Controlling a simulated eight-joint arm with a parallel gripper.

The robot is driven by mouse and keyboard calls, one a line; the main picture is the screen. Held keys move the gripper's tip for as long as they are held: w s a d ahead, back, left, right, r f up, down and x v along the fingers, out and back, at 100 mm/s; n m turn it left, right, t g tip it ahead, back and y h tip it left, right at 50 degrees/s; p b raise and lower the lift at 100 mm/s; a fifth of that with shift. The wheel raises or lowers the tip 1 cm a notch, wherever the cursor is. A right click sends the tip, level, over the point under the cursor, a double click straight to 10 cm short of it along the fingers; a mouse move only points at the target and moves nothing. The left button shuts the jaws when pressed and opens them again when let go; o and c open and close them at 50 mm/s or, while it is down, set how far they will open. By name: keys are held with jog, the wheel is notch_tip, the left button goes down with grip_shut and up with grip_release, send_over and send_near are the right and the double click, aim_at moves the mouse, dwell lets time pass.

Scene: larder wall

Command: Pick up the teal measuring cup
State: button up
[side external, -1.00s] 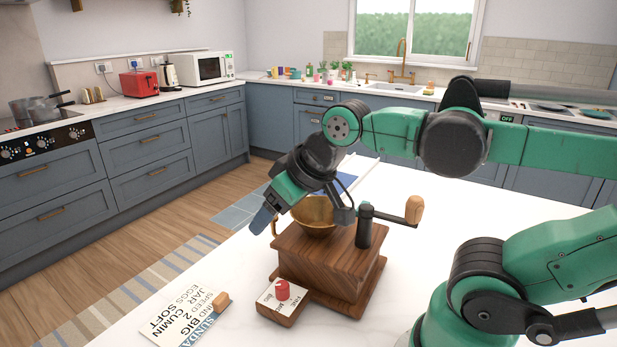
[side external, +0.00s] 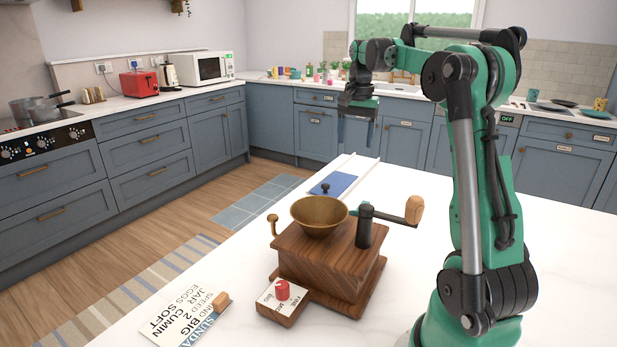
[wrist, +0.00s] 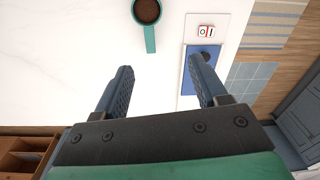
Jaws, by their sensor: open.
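The teal measuring cup (wrist: 147,12) shows at the top edge of the wrist view, partly cut off. It holds something dark brown, and its short teal handle (wrist: 150,40) points toward my gripper. In the side external view my gripper (side external: 357,135) hangs pointing down, raised beyond the grinder.
A wooden grinder (side external: 325,262) with brass hopper and side crank stands on the white worktop. A small wooden block with a red knob (side external: 282,290) and a printed card (side external: 185,310) lie in front. A blue pad (wrist: 200,75) lies near the worktop edge.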

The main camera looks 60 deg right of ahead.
jog(key=shift+m, duration=0.8)
jog(key=d+f, duration=0.1)
jog(key=f, duration=0.5)
jog(key=s+d+f, duration=0.1)
jog(key=f, duration=1.2)
jog(key=shift+s+d, duration=0.3)
jog(key=shift+d, duration=0.1)
grip_shut()
